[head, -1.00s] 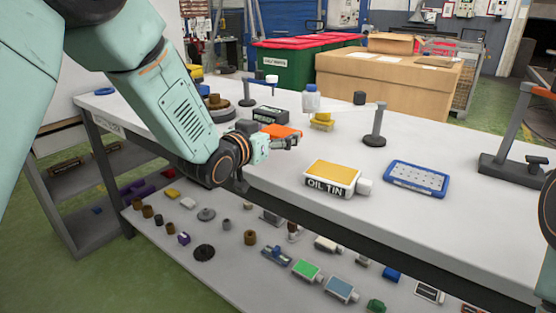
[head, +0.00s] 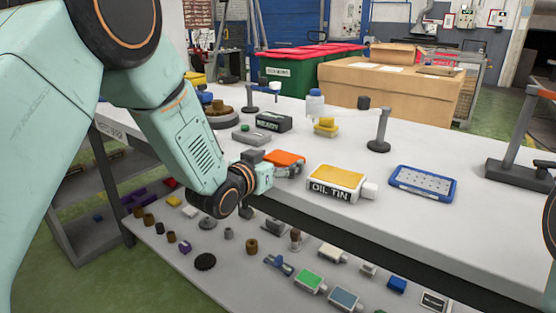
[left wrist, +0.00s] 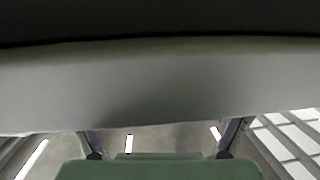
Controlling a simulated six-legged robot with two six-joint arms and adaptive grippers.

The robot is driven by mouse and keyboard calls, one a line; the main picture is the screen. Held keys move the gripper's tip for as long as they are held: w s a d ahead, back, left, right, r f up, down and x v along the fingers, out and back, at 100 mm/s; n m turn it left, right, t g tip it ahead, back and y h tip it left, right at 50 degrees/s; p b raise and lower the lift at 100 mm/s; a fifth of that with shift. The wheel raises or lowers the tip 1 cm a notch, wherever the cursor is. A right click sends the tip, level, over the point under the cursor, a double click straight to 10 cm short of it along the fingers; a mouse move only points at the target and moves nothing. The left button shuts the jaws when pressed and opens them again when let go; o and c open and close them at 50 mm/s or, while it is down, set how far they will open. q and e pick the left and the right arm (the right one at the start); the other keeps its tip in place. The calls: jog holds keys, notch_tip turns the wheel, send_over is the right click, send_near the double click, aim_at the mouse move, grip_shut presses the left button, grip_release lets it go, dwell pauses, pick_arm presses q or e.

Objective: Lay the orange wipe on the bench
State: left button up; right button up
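The orange wipe (head: 285,158) shows in the head view as a small flat orange piece at my left gripper (head: 289,170), near the bench's front edge. The left gripper appears shut on the wipe; its fingers are partly hidden and small here. I cannot tell whether the wipe touches the bench top. The bench (head: 440,225) is a long pale grey table with a lower shelf. The left wrist view shows a broad grey surface and a green block, and no clear wipe. My right gripper is not in view.
A blue tray (head: 423,183) lies farther right. Behind are a dark box (head: 274,122), a grey piece (head: 246,137) and a yellow block (head: 326,127). The lower shelf (head: 200,262) carries several small parts.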

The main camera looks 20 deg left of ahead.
pick_arm(q)
jog(key=shift+o, duration=1)
jog(key=shift+w, duration=0.1)
jog(key=shift+r, duration=0.2)
jog(key=shift+s+r, duration=0.1)
jog(key=shift+s, duration=0.1)
jog(key=p+v, duration=0.2)
jog(key=v, duration=0.9)
jog(key=shift+s+p, duration=0.35)
jog(key=shift+s, duration=0.05)
